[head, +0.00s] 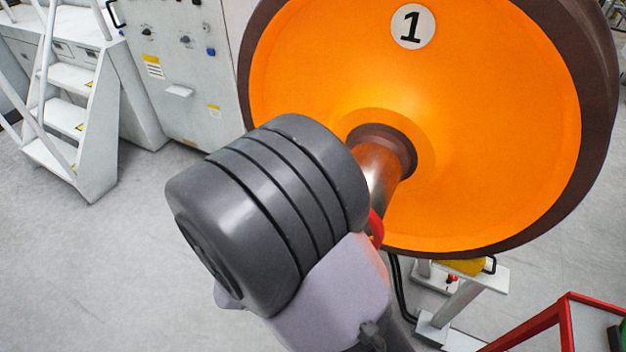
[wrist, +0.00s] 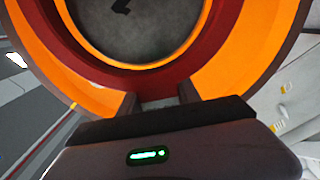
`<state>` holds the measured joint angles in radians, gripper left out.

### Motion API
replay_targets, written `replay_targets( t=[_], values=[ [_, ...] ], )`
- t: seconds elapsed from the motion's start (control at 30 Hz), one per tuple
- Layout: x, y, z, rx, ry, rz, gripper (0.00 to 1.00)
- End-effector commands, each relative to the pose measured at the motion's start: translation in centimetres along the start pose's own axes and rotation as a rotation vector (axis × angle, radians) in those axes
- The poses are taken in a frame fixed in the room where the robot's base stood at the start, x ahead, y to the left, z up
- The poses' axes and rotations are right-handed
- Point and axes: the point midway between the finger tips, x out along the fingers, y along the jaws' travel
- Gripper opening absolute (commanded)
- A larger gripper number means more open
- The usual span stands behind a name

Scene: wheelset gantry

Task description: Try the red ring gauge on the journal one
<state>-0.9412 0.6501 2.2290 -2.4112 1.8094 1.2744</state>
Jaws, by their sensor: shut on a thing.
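The red ring gauge (wrist: 105,74) fills the upper part of the wrist view, and my gripper (wrist: 160,97) is shut on its near edge. Through the ring's opening I see a round dark grey face (wrist: 140,35) with a black mark, a thin orange band showing between it and the ring. In the head view a steel journal (head: 381,172) sticks out from the orange wheel marked 1 (head: 480,110). Only a red sliver of the ring (head: 376,229) shows beside the journal. My arm hides the journal's outer end and my fingers there. I cannot tell whether the ring is around the journal or just before it.
A grey cabinet (head: 185,60) and white steps (head: 75,125) stand at the left. Below the wheel are a white stand (head: 455,305) and a yellow piece (head: 462,267). A red-framed stand (head: 535,322) is at the lower right. The floor at the left is clear.

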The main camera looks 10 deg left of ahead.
Motion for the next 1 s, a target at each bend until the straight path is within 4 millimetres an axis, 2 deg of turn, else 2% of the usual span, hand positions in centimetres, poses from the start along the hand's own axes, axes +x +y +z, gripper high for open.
replay_targets(
  t=[1.0],
  values=[
    [0.01, 0.2, 0.15, 0.001, 0.032, -0.002, 0.0]
  ],
)
